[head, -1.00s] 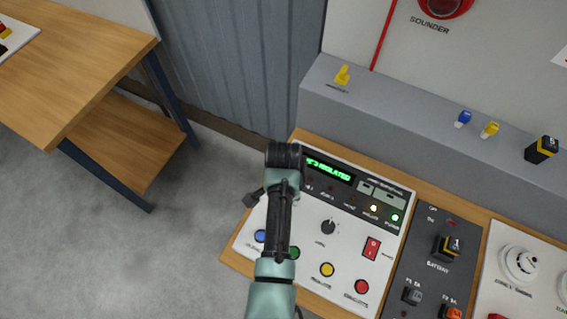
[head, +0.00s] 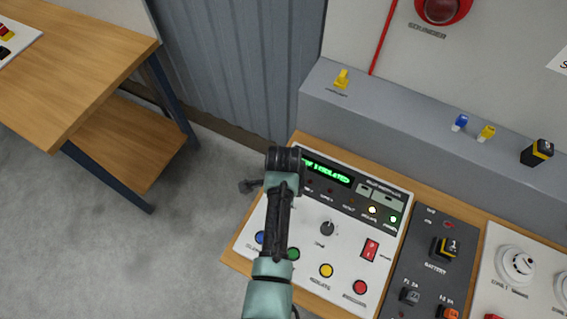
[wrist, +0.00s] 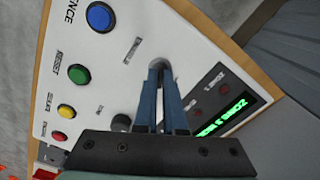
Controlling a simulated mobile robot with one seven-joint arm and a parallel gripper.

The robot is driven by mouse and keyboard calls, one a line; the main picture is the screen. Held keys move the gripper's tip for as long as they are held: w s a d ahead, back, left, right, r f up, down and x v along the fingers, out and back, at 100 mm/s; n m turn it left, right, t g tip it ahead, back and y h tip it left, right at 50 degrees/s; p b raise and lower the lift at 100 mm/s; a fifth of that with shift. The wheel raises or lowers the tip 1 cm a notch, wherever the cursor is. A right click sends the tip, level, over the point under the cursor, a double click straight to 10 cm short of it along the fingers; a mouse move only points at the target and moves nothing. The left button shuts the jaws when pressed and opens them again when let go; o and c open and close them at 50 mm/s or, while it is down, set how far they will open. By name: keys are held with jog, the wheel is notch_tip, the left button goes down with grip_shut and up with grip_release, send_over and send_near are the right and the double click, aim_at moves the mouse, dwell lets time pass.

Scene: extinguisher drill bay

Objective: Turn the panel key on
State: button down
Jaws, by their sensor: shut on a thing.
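The panel key (wrist: 157,65) is mostly hidden in the wrist view; a small round grey part shows at the fingertips, over the white panel face. My gripper (wrist: 160,72) is shut on it, its two blue fingers close together. In the head view my arm covers the key and the fingers. I cannot tell the key's angle.
A black rotary knob (head: 327,228), a red rocker switch (head: 370,249) and yellow (head: 326,270) and red (head: 360,287) buttons lie right of my arm. A battery panel (head: 424,265) adjoins. A grey ledge (head: 400,118) runs behind. Open floor lies left.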

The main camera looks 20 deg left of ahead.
jog(key=shift+w, duration=0.1)
jog(key=c, duration=1)
grip_release()
notch_tip(320, 180, up, 13)
jog(key=b, duration=0.2)
